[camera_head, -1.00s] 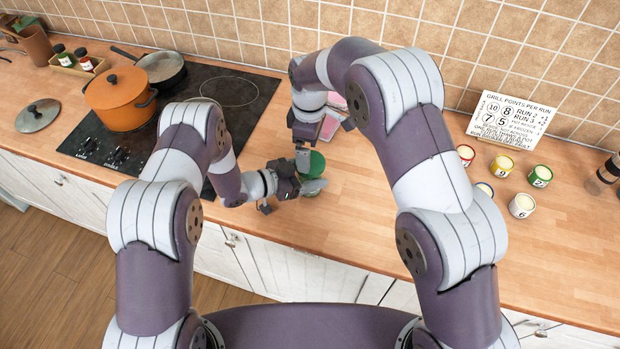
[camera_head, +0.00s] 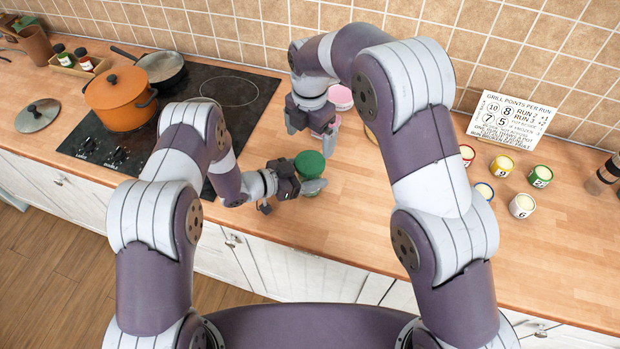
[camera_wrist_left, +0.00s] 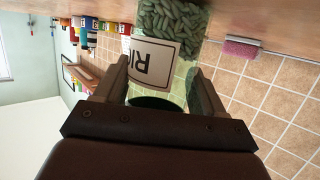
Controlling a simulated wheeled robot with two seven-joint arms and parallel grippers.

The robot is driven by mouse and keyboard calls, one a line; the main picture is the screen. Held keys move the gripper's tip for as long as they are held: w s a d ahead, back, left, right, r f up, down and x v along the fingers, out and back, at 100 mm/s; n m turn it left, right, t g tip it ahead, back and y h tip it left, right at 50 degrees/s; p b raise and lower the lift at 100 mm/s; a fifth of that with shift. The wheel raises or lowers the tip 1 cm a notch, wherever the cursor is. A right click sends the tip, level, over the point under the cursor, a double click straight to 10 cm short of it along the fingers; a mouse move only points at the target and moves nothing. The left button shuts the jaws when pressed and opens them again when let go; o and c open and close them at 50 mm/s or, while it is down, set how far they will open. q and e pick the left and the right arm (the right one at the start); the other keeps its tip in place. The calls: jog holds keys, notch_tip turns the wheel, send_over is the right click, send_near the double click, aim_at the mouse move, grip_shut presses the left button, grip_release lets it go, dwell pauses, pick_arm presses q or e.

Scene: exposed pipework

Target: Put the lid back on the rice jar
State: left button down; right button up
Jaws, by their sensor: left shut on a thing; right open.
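My right gripper (camera_head: 313,127) is open and empty, behind the jar and apart from the lid.
A pink container (camera_head: 340,97) stands behind my right gripper, with more pink beside the fingers. The hob (camera_head: 225,90) with an orange pot (camera_head: 120,98) is to the left. A points sign (camera_head: 508,118) and several small numbered tins (camera_head: 522,205) are to the right. The counter right of the jar is clear.

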aim_at(310, 161)
jog(key=shift+f, duration=4)
jog(key=c, duration=1.1)
jog(key=shift+o, duration=0.2)
jog(key=m, duration=0.5)
jog(key=o, duration=1.1)
notch_tip(310, 161, up, 8)
jog(key=shift+f, duration=0.2)
